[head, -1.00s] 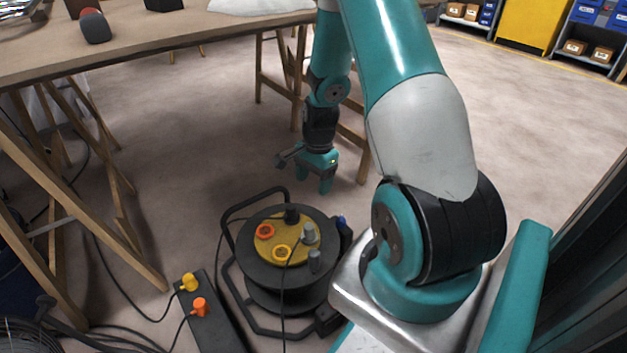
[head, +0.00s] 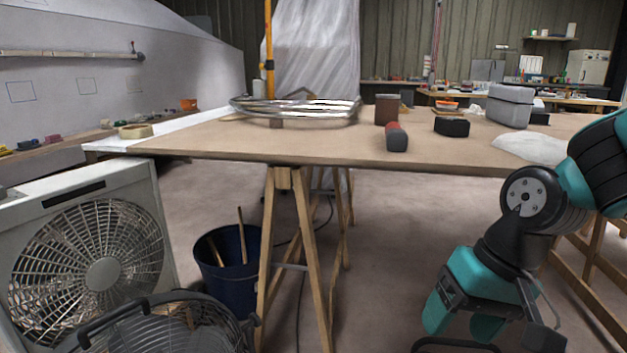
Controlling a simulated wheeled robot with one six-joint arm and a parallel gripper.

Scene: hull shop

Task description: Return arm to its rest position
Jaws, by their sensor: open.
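My gripper (head: 461,322) is at the lower right, in front of the trestle table (head: 230,147) and lower than its top. The rest of my arm runs up and out of the picture at the right edge. The fingertips are near the bottom of the picture, where a dark curved bar shows beside them.
A large box fan (head: 100,195) and a round floor fan (head: 165,325) stand at the lower left. A dark blue bucket (head: 228,285) holds sticks by the wooden trestle (head: 308,255). A metal ring-shaped piece (head: 295,108) lies on the table.

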